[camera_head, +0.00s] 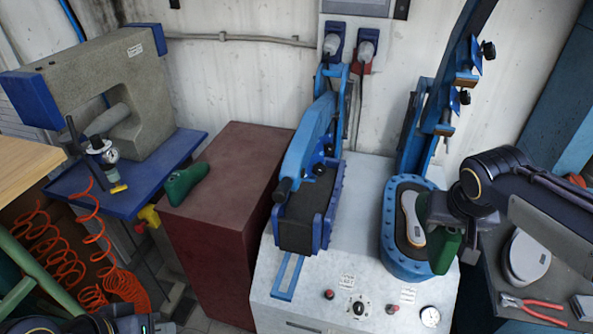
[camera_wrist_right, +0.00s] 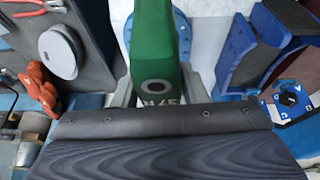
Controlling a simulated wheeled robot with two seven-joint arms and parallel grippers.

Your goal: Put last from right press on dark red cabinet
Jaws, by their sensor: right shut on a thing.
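My right gripper (camera_head: 447,232) is shut on a green last (camera_head: 444,254) over the front right side of the right press (camera_head: 391,258). In the right wrist view the green last (camera_wrist_right: 156,45) stands between the two fingers, its round dark hole and lettering facing the camera. A pale sole (camera_head: 411,215) lies in the right press, partly beside the gripper. The dark red cabinet (camera_head: 231,229) stands left of the press machine, with another green last (camera_head: 183,183) lying on its top. My left gripper (camera_head: 128,324) shows only partly at the bottom left edge; its fingers are unclear.
The left press (camera_head: 302,215) with its blue arm stands between the cabinet and the right press. A grey machine (camera_head: 110,85) is on the left. Red pliers (camera_head: 533,306) and a grey-white round object (camera_head: 526,257) lie at right. The cabinet top is clear beside its last.

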